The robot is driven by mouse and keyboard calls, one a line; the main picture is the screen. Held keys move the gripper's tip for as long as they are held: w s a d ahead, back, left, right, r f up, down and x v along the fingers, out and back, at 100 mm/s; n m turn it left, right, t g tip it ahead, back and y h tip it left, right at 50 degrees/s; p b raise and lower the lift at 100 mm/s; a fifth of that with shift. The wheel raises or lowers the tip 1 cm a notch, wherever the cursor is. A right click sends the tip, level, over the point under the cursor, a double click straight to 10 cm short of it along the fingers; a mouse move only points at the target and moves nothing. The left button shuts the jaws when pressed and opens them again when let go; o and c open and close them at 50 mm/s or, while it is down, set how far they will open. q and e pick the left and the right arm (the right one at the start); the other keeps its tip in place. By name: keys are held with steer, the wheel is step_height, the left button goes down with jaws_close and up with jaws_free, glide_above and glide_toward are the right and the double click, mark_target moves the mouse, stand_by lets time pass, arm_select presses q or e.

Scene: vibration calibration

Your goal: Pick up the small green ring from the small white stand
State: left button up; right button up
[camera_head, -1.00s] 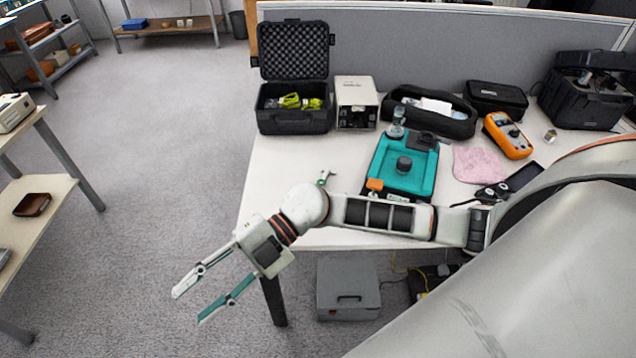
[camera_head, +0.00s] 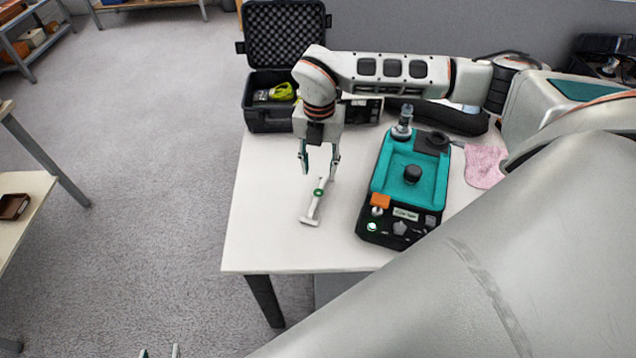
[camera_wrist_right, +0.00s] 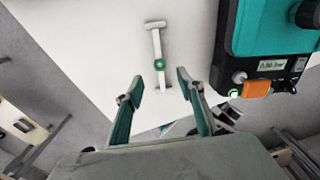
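The small green ring (camera_head: 319,192) is on the small white stand (camera_head: 313,212) near the table's left side. In the right wrist view the ring (camera_wrist_right: 160,64) sits on the slim white shaft of the stand (camera_wrist_right: 156,40), just beyond my fingertips. My right gripper (camera_head: 319,168) points down above the ring end of the stand; its two fingers are apart and empty. In the right wrist view the open right gripper (camera_wrist_right: 157,88) has the ring roughly in line with its gap, apart from both fingers. My left gripper (camera_head: 160,352) shows only two separated fingertips at the bottom edge.
A teal and black device (camera_head: 405,190) with a dark knob stands right of the stand. Behind are an open black case (camera_head: 270,120) and a black pouch (camera_head: 460,122). A pink cloth (camera_head: 484,165) lies right. The white table (camera_head: 270,235) is clear around the stand.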

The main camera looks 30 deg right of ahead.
mark_target(318, 192)
steer(key=shift+s+a+f, duration=0.1)
steer(key=shift+s+f, duration=0.05)
steer(key=shift+f, duration=0.3)
steer(key=shift+s+a+f, duration=0.1)
steer(key=shift+f, duration=0.35)
steer(key=shift+w+f+p, duration=0.1)
steer(key=shift+f+p, duration=0.2)
steer(key=shift+f, duration=2.5)
steer(key=shift+f, duration=0.25)
steer(key=c, duration=0.8)
